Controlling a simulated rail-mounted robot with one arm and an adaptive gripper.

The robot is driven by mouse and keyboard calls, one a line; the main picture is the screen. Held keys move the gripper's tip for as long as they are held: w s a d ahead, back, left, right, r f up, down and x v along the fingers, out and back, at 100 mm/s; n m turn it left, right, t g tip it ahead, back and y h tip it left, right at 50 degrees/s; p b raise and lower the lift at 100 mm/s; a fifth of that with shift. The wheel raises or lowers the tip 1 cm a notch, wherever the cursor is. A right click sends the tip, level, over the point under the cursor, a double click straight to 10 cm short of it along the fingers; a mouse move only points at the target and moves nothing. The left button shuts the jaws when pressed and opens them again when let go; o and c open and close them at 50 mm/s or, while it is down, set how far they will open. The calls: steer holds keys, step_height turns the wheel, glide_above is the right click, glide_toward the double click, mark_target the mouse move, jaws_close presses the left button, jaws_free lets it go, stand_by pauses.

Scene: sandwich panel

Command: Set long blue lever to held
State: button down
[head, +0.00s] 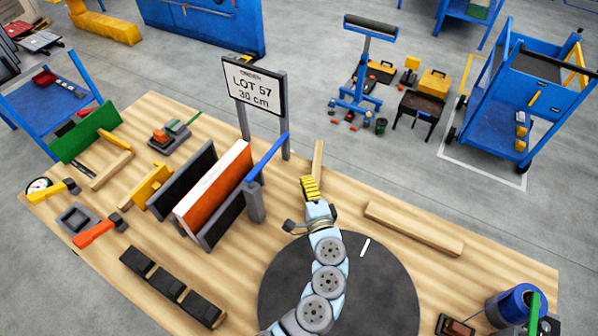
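The long blue lever (268,156) rises at a slant from a dark grey post (255,203), its free end up and to the right. The post stands at the right end of a clamp with dark upright plates (181,181). A white panel with an orange face (214,190) stands between the plates. My gripper (311,190) is at the far end of my pale blue arm, to the right of the post and apart from the lever. Its fingers are too small and foreshortened to show whether they are open or shut.
A sign reading LOT 57, 30 cm (254,86) stands behind the lever. A wooden bar (413,229) lies right of my arm. Black blocks (170,284), an orange-handled clamp (95,233) and a yellow-handled one (50,190) sit left. Bench between post and arm is clear.

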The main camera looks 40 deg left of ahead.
mark_target(269, 159)
steer(key=s+a+p+x, duration=0.1)
steer(key=s+x, duration=0.1)
steer(key=x, duration=1)
steer(key=shift+s+a, duration=0.15)
steer(key=shift+a, duration=0.15)
steer(key=shift+a+f+b, duration=0.1)
steer(key=shift+a+b, duration=0.05)
steer(key=shift+b, duration=0.15)
steer(key=shift+a+n+g+y+b, duration=0.3)
steer(key=shift+n+g, duration=0.1)
steer(key=shift+g, duration=0.1)
